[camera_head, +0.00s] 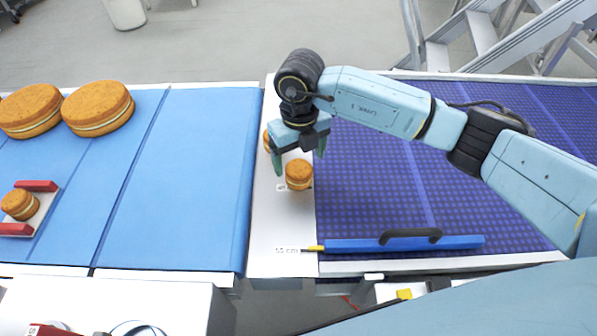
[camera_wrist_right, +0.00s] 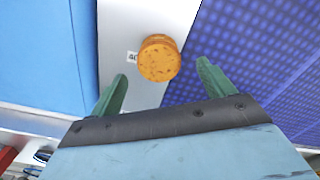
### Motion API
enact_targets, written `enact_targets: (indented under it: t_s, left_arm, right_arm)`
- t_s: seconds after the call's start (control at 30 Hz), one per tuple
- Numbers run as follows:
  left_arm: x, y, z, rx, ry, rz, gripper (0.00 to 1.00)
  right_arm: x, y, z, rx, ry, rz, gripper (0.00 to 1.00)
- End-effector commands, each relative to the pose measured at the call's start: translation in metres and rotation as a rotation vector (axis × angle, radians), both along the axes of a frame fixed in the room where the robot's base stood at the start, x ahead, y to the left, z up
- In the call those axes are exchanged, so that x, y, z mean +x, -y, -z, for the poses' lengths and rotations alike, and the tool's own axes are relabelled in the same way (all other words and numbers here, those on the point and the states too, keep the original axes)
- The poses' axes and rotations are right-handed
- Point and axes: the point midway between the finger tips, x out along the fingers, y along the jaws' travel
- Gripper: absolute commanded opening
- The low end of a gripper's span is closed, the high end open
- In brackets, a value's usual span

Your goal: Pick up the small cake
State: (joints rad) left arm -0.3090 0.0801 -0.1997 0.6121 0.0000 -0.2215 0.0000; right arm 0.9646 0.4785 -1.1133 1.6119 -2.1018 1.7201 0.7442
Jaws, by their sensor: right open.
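A small round orange-brown filled cake (camera_head: 299,174) stands on the white strip between the blue belt and the dark blue grid belt. It also shows in the right wrist view (camera_wrist_right: 158,60), beyond the fingertips and roughly midway between them. My right gripper (camera_head: 298,162) is open and empty, its green fingers reaching down beside and above the cake without visibly touching it. It also shows in the right wrist view (camera_wrist_right: 162,80). Another small cake (camera_head: 267,141) is partly hidden behind the gripper. My left gripper is not in view.
Two large cakes (camera_head: 98,108) lie on the blue belt (camera_head: 190,180) at the left. A small cake (camera_head: 20,204) sits between red blocks (camera_head: 36,186) at far left. A blue bar with a black handle (camera_head: 405,243) lies along the front of the grid belt.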

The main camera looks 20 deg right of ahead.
Motion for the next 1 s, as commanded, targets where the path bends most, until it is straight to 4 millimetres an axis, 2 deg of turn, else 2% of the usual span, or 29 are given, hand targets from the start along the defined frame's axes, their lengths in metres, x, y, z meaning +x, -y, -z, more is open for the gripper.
enact_targets:
  t_s: [0.17, 0.4, 0.7, 0.77, 1.0]
  left_arm:
    - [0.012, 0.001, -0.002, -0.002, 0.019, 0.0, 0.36]
    - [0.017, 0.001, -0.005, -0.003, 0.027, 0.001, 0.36]
    - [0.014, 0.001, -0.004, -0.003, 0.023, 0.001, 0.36]
    - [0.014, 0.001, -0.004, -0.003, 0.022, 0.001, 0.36]
    - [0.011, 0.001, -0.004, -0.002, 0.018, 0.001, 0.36]
  right_arm:
    - [0.0, -0.001, 0.014, 0.0, -0.003, 0.001, 0.81]
    - [0.001, -0.002, 0.049, 0.002, -0.002, 0.001, 0.81]
    - [0.001, -0.001, 0.056, 0.001, 0.0, -0.001, 0.81]
    - [0.001, -0.001, 0.056, 0.001, 0.0, -0.001, 0.76]
    - [0.001, -0.001, 0.055, 0.001, 0.0, 0.0, 0.46]
